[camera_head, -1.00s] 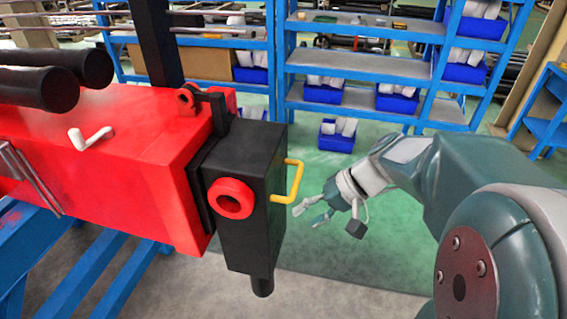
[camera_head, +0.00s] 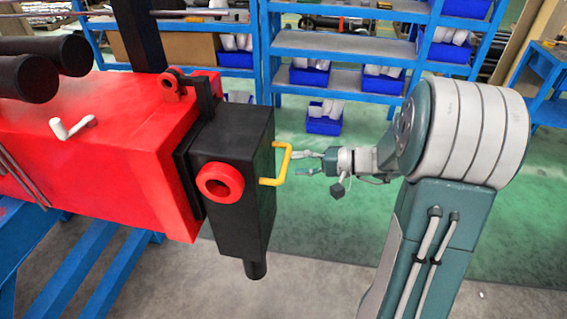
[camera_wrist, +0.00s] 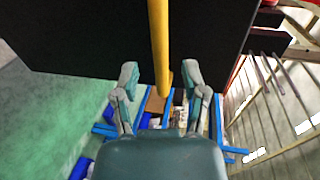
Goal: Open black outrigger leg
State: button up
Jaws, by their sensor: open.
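The black outrigger leg (camera_head: 240,150) is a box-shaped block at the right end of the red beam, with a red ring on its front face and a short black foot below. A yellow handle (camera_head: 286,166) sticks out from its right side. My gripper (camera_head: 308,163) is just right of the handle, pointing left at it, open and empty. In the wrist view the handle (camera_wrist: 159,45) runs down between the two spread fingers of my gripper (camera_wrist: 160,80), and the black leg (camera_wrist: 85,40) fills the area ahead. Contact between fingers and handle cannot be told.
Blue shelves (camera_head: 340,75) with blue bins stand behind.

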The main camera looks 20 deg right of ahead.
aim_at(285, 161)
jog(key=shift+x, duration=2)
grip_shut()
jog(key=shift+d, duration=0.1)
